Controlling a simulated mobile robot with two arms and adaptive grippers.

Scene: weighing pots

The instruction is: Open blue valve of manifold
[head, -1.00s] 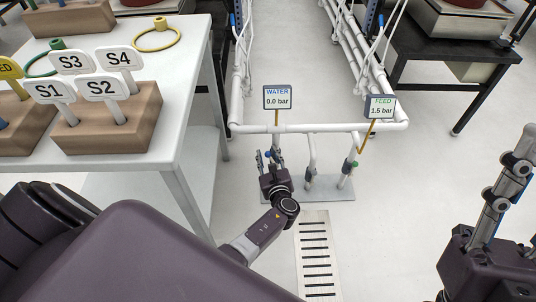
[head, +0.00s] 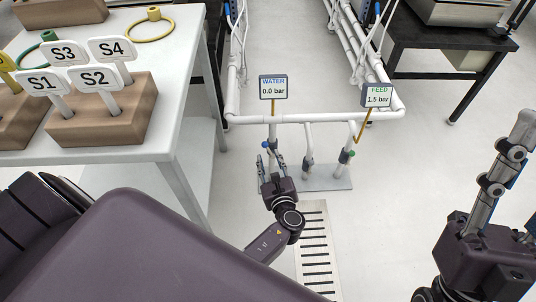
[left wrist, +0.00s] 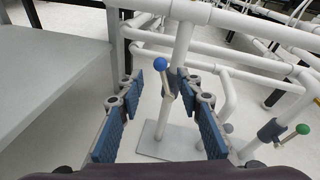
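The manifold is white piping (head: 310,119) with short upright pipes on a grey floor plate. Its blue valve shows as a blue ball (left wrist: 160,64) on a short tilted lever in the left wrist view; in the head view the blue knob (head: 265,144) is small, below the WATER display (head: 273,87), which reads 0.0 bar. My left gripper (head: 271,163) is open just in front of the valve. In the left wrist view its fingers (left wrist: 158,88) stand apart, with the lever between them in the picture; I see no clear contact. My right gripper (head: 500,185) is partly cut off at the right edge.
A green-knobbed valve (head: 346,156) stands to the right, below the FEED display (head: 377,96) reading 1.5 bar. A white table (head: 180,100) with sign blocks is at left. A floor grate (head: 315,245) lies in front. A black stand (head: 440,45) is at back right.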

